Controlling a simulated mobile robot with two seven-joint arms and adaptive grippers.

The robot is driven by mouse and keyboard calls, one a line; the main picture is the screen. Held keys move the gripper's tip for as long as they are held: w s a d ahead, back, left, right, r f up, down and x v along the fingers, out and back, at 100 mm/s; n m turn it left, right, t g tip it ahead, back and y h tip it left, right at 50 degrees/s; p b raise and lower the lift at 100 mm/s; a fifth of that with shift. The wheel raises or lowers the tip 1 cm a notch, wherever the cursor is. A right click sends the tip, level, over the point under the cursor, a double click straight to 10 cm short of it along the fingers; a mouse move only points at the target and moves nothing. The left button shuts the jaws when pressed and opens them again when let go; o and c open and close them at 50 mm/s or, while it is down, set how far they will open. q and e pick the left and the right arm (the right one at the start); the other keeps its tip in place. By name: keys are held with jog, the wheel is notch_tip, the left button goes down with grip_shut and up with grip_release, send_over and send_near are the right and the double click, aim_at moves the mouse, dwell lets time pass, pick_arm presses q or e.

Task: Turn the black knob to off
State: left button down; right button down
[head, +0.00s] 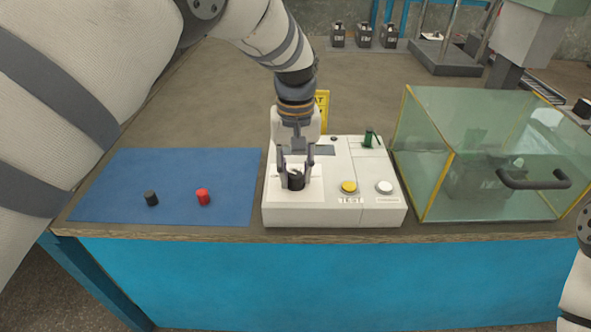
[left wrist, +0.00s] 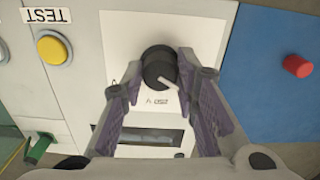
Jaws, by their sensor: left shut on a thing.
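The black knob (head: 296,181) sits on the left part of the white test box (head: 335,217), on a white panel. In the left wrist view the knob (left wrist: 158,66) shows a pale pointer mark slanting toward the lower right. My left gripper (head: 295,176) reaches down from above with its fingers on both sides of the knob, shut on it. In the left wrist view its purple-padded fingers flank the knob. Any "off" marking is too small to read or hidden. My right gripper is not in view.
A yellow button (head: 348,187) labelled TEST, a white button (head: 384,187) and a green switch (head: 369,138) are on the box. A blue mat (head: 170,165) holds a black cap (head: 151,198) and a red cap (head: 203,197). A clear case (head: 480,150) with a black handle stands at right.

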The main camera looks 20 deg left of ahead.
aim_at(295, 174)
pick_arm(q)
jog(key=shift+f, duration=0.15)
jog(key=c, duration=1.2)
grip_release()
jog(key=shift+c, duration=0.2)
notch_tip(295, 174, up, 12)
